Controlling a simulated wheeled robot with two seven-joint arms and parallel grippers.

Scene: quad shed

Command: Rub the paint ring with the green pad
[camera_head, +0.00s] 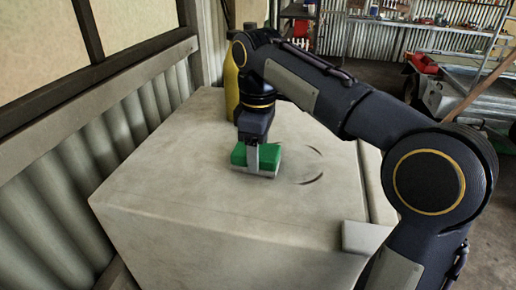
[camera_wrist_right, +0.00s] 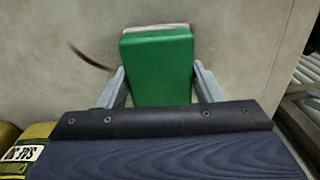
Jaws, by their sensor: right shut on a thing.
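The green pad (camera_head: 262,155) has a pale grey underside and sits at the pale worktop's surface (camera_head: 190,160) in the head view. My right gripper (camera_head: 254,160) is shut on the pad from above; its fingers flank the pad in the right wrist view, where the pad (camera_wrist_right: 157,65) fills the space between them. The paint ring (camera_head: 319,153) shows as faint, broken dark arcs just right of the pad. In the right wrist view one dark arc of the ring (camera_wrist_right: 88,57) lies left of the pad. The rest of the ring is faint or hidden. My left gripper is out of view.
A yellow bottle (camera_head: 231,86) stands at the worktop's back edge, behind my right gripper. A corrugated wall (camera_head: 60,220) runs along the left. The front and left of the worktop are clear. Shelves and a metal cart (camera_head: 445,95) stand farther back.

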